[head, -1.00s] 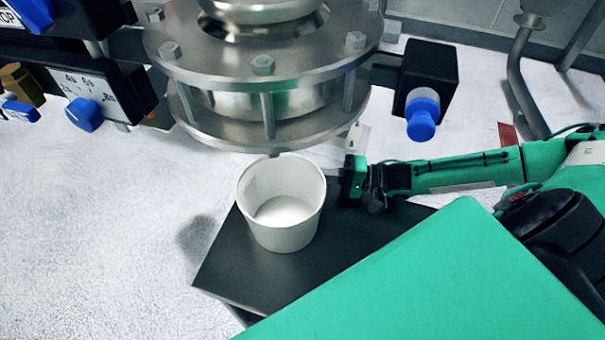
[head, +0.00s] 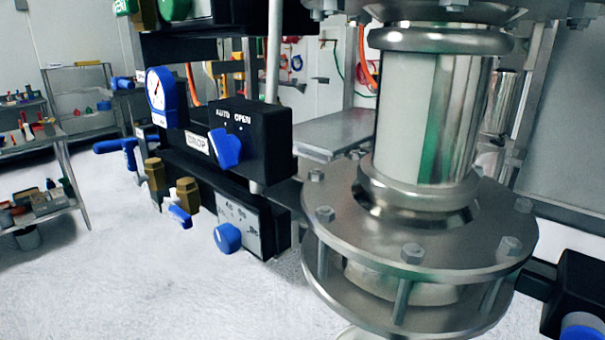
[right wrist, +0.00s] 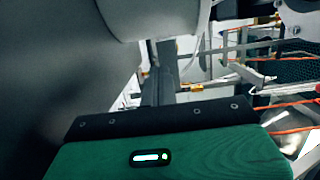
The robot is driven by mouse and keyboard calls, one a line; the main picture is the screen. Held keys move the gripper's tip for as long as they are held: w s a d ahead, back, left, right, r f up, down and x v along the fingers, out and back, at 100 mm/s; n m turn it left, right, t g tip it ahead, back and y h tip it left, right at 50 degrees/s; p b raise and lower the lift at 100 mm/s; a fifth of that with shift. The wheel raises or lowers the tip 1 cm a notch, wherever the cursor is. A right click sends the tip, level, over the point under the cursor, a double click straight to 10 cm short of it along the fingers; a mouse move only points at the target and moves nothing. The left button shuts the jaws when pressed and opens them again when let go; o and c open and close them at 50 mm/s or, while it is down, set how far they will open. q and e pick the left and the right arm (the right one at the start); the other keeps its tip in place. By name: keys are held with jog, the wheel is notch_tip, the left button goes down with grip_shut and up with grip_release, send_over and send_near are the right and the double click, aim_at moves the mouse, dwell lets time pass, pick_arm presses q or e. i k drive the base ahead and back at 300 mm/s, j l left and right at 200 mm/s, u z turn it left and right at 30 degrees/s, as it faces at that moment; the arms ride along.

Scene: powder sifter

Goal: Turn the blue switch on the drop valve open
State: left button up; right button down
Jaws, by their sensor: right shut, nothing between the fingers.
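My left gripper is in neither current view.
The steel flanged sifter column (head: 430,130) stands right of the switch box. A dial box with a blue knob (head: 227,238) is below the switch. A blue gauge (head: 160,95) and brass valves (head: 187,193) stand left. Open floor (head: 110,270) lies front left.

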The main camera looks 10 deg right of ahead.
aim_at(228, 149)
jog(key=k, duration=1.95)
